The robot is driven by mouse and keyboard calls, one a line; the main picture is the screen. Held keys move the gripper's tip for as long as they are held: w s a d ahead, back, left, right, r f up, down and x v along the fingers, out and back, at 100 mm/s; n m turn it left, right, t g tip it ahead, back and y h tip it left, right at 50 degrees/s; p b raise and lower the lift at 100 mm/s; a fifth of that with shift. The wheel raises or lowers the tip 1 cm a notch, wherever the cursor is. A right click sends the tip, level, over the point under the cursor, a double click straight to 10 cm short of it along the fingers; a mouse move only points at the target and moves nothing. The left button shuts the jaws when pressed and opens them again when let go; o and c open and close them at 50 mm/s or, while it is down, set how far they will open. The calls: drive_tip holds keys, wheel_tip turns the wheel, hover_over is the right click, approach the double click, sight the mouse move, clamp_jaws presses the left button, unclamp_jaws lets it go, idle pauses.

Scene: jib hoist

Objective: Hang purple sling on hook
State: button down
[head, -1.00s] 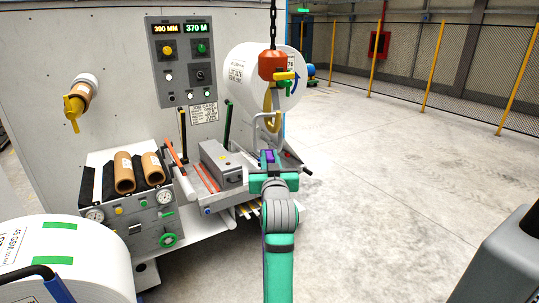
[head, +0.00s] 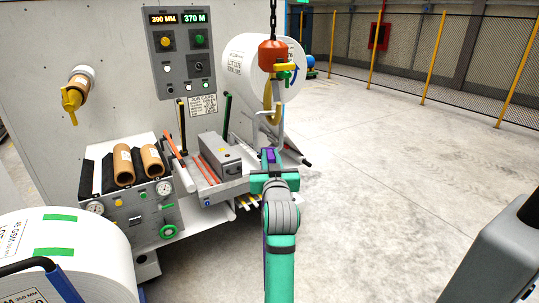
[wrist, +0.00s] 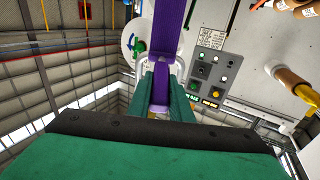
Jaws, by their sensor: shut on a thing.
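The purple sling (head: 270,155) shows as a small purple piece at my gripper in the head view. In the wrist view the purple sling (wrist: 170,35) is a broad band running up from between the fingers to the top edge. My gripper (head: 272,174) is shut on it, and the green fingers (wrist: 163,92) close on the band. The yellow hook (head: 271,108) hangs under an orange block (head: 272,54) on a chain, above my gripper in the head picture. Sling and hook look apart there; their depth gap is hard to tell. I cannot make out the hook in the wrist view.
A large white roll (head: 247,70) is behind the hook, by the machine's control panel (head: 181,60). A grey box (head: 222,160) and a bench with brown cores (head: 137,165) stand left. Another roll (head: 75,255) fills the lower left. Open floor (head: 390,150) lies right, before a mesh fence.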

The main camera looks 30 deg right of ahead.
drive_tip(key=shift+f, duration=0.15)
drive_tip(key=c, duration=1.5)
unclamp_jaws()
drive_tip(key=shift+f, duration=0.1)
drive_tip(key=r+v, duration=0.1)
drive_tip(key=v, duration=1)
drive_tip(key=s+a+f+n+y, duration=0.1)
drive_tip(key=s+a+f, duration=0.45)
drive_tip(key=f, duration=0.45)
drive_tip(key=s+a+f+y, duration=0.1)
drive_tip(key=s+a+f, duration=0.4)
drive_tip(key=f, duration=0.5)
drive_tip(key=s+a+f+n+y, duration=0.1)
drive_tip(key=s+a+f, duration=0.3)
drive_tip(key=a+f, duration=0.45)
drive_tip(key=s+a+f+y, duration=0.1)
drive_tip(key=s+a+f, duration=0.1)
drive_tip(key=s, duration=0.7)
drive_tip(key=s+a+f+n+g+y, duration=0.1)
drive_tip(key=s+a, duration=0.4)
drive_tip(key=s, duration=0.5)
drive_tip(key=s+a+f+n+y, duration=0.1)
drive_tip(key=s+a+f+y, duration=0.1)
drive_tip(key=s, duration=0.8)
drive_tip(key=shift+a+f+g, duration=0.15)
drive_tip(key=shift+a+g, duration=0.05)
drive_tip(key=shift+a, duration=0.25)
drive_tip(key=shift+a+f+g, duration=0.2)
drive_tip(key=shift+a, duration=0.25)
